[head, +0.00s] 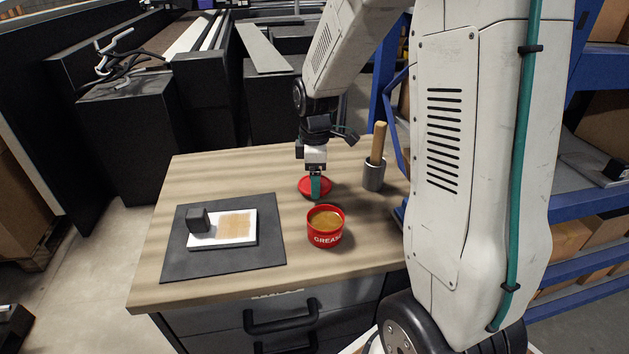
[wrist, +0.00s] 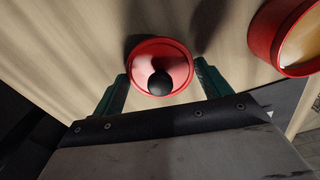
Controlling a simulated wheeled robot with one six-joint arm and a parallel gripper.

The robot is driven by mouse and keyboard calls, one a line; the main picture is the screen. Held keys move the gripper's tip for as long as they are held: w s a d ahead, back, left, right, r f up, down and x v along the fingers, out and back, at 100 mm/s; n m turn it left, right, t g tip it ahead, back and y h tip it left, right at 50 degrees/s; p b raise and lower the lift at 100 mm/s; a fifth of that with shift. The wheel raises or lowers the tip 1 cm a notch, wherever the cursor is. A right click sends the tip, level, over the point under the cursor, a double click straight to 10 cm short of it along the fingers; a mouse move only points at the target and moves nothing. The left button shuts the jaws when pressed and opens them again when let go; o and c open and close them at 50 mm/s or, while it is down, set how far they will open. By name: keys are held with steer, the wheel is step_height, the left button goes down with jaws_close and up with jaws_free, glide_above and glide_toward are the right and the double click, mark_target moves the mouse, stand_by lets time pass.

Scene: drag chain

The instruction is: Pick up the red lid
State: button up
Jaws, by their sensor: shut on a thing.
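The red lid (head: 304,187) is a shallow round disc behind the grease tub in the head view. In the wrist view the lid (wrist: 146,62) shows its red face with a black round knob (wrist: 160,83) in the middle. My gripper (head: 316,196) points down at the lid. Its green fingers (wrist: 158,82) stand on either side of the lid in the wrist view, and it is shut on the lid. The head view hides the knob behind the fingers. I cannot tell whether the lid touches the tabletop.
An open red grease tub (head: 325,237) stands just in front of the lid. A grey metal cup (head: 373,176) with a wooden handle (head: 378,143) stands to the right. A dark mat (head: 183,267) at left carries a white block (head: 223,243) with a tan patch and a black piece (head: 198,220).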

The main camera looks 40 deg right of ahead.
step_height(320, 180, up, 3)
steer(key=shift+f, duration=0.15)
steer(key=s, duration=0.5)
steer(key=s+d, duration=0.1)
steer(key=s, duration=0.4)
steer(key=s+r, duration=0.1)
steer(key=s, duration=0.5)
steer(key=shift+d, duration=0.25)
